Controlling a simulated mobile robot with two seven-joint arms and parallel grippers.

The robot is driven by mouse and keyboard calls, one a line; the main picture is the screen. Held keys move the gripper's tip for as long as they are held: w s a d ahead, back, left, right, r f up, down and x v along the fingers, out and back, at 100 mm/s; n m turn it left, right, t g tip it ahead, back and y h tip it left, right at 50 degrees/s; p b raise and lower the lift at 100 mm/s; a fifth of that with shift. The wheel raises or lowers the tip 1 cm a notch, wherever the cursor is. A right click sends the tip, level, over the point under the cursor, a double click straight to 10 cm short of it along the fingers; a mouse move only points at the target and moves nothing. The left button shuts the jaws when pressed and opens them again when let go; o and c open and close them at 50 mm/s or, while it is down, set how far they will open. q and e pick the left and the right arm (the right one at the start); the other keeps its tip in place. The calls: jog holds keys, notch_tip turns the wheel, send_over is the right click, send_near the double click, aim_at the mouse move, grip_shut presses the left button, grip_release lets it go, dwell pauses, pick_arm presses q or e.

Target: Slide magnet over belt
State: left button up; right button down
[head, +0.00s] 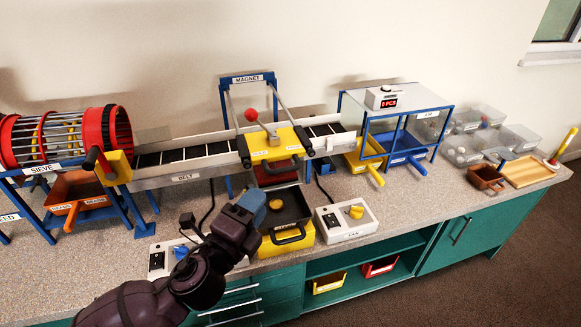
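The magnet unit (272,148), a yellow block with a red ball knob on a lever, hangs on two sloping rails of the blue frame labelled MAGNET (248,79). In the picture it covers part of the belt (185,163), near the belt's front side. The belt is a long grey-sided conveyor with dark slats. My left gripper (254,202) is below and in front of the magnet, apart from it, by a black tray (289,206) on a yellow bin. Its blue-grey fingers are seen from behind, so their opening is hidden. My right gripper is out of view.
A red sieve drum (60,138) stands left of the belt. A clear box with blue frame (398,128) stands right. White control boxes (346,222) sit along the counter's front. Clear bins (480,118) and a wooden tray (527,172) are at the far right.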

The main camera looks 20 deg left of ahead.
aim_at(282, 169)
pick_arm(q)
jog(key=x, duration=1)
jog(key=shift+w+d, duration=0.1)
jog(key=shift+w, duration=0.2)
jog(key=shift+c, duration=0.2)
grip_shut()
